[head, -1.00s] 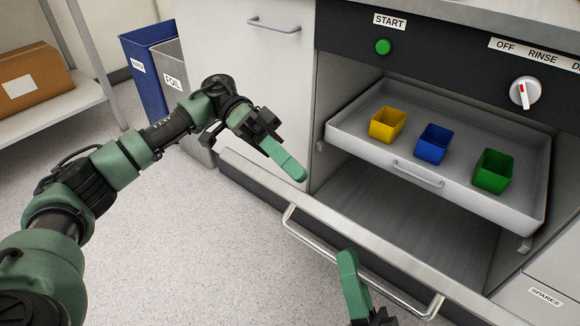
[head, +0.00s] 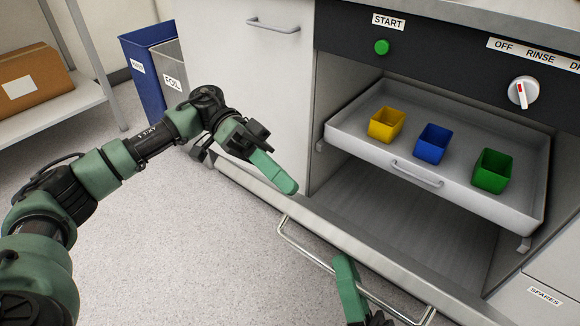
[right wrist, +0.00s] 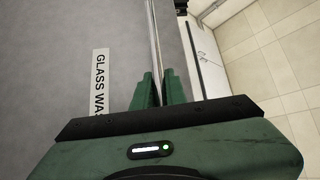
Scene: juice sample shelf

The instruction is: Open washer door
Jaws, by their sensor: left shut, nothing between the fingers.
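The washer door (head: 345,230) is tipped far down in the head view, its top edge running diagonally below the open cavity. Its metal bar handle (head: 303,244) sticks out on the near side. The right wrist view shows the handle bar (right wrist: 153,35) and the grey door face (right wrist: 60,60) with a partly hidden "GLASS WAS" label. My right gripper (head: 346,268) is at the handle, with its green fingers (right wrist: 160,88) closed on either side of the bar. My left gripper (head: 290,188) is shut and empty, near the door's upper left end.
Inside the washer, a pulled-out tray (head: 360,151) holds yellow (head: 386,124), blue (head: 433,144) and green (head: 492,171) bins. A green START button (head: 382,47) and a dial (head: 522,92) sit above. Blue and grey waste bins stand at left; the floor (head: 170,240) is clear.

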